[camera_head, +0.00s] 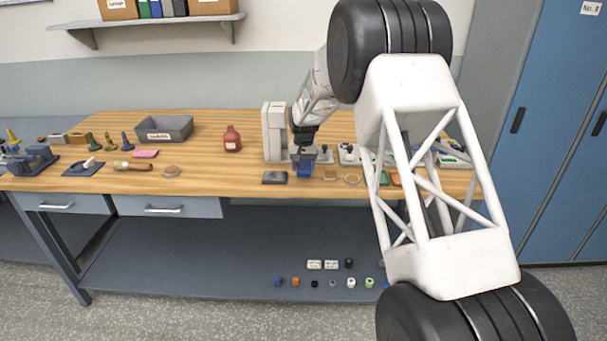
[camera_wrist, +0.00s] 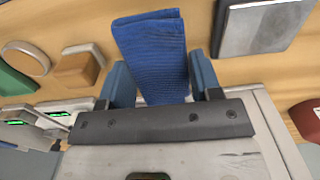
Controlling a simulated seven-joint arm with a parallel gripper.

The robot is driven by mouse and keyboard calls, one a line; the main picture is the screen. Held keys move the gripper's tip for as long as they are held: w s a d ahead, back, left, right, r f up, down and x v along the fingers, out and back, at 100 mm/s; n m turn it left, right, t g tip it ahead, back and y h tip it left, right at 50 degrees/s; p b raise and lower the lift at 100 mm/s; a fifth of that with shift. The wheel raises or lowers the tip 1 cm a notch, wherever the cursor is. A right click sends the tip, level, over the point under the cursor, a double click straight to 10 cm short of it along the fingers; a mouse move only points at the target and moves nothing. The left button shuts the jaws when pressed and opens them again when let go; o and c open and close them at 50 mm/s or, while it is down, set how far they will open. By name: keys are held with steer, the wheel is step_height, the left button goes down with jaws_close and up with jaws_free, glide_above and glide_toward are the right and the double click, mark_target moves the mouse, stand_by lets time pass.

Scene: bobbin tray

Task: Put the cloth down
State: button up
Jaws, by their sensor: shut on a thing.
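The blue cloth (camera_head: 305,169) hangs from my gripper (camera_head: 303,154) over the front part of the wooden bench. In the wrist view the ribbed blue cloth (camera_wrist: 151,50) sits between the two blue-grey fingers of my gripper (camera_wrist: 160,84), which is shut on it. The cloth's far end sticks out past the fingertips. I cannot tell whether its lower end touches the bench top.
A dark flat plate (camera_head: 275,177) lies just left of the cloth. A brown block (camera_head: 330,174) and a round disc (camera_head: 352,180) lie to its right. A white upright machine (camera_head: 274,132) stands behind. A red bottle (camera_head: 232,139) and grey bin (camera_head: 164,128) are further left.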

mark_target(305, 179)
steer(key=shift+f, duration=1.7)
steer(key=shift+f, duration=0.45)
steer(key=o, duration=1)
steer(key=shift+f, duration=0.15)
steer(key=shift+c, duration=0.2)
steer(key=shift+s+d+f, duration=0.1)
steer(key=shift+f, duration=0.05)
steer(key=shift+d+f, duration=0.15)
steer(key=shift+f, duration=0.05)
steer(key=shift+c, duration=0.3)
steer(key=shift+r, duration=0.1)
steer(key=shift+o, duration=0.3)
steer(key=shift+r, duration=0.6)
steer(key=r, duration=1.2)
steer(key=shift+a+r, duration=0.25)
